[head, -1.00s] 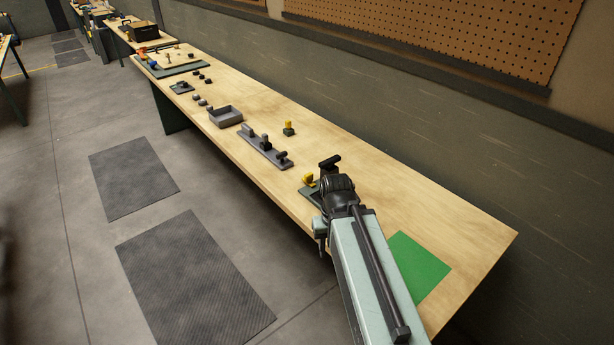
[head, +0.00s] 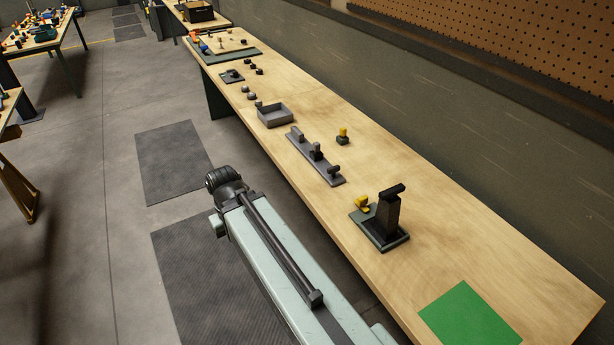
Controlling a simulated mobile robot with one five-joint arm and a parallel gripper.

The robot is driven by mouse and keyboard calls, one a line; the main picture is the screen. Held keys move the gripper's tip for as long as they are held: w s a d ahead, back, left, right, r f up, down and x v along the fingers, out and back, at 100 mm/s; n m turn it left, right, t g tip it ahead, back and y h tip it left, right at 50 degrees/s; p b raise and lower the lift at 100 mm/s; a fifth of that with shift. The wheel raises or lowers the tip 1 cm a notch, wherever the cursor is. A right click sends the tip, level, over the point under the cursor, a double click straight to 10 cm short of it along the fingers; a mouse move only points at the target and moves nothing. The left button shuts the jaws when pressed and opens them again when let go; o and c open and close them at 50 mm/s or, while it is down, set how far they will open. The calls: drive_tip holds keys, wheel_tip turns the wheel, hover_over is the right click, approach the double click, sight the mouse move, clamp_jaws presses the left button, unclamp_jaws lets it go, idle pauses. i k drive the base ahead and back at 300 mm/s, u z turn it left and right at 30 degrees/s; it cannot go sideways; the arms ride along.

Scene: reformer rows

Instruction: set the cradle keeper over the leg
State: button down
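A black upright post with a short crossbar on top, which looks like the leg (head: 388,212), stands on a dark green base tray (head: 366,234) near the bench's front edge. A yellow piece (head: 362,203) sits at the left of that tray, beside the post. A small yellow-topped piece with a dark base (head: 343,136) stands alone farther back on the bench. I cannot tell which yellow piece is the cradle keeper. My arm reaches out over the floor left of the bench, apart from both. My gripper is hidden beyond the arm's end.
A grey rack with several uprights (head: 326,171) lies along the bench, with a grey open tray (head: 275,120) beyond it. A green mat (head: 469,316) lies at the near end. The bench right of the post is clear. Dark mats (head: 172,160) lie on the floor.

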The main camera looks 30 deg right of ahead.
sight(362, 202)
drive_tip(key=u, duration=0.45)
drive_tip(key=i, duration=0.9)
drive_tip(key=z, duration=0.1)
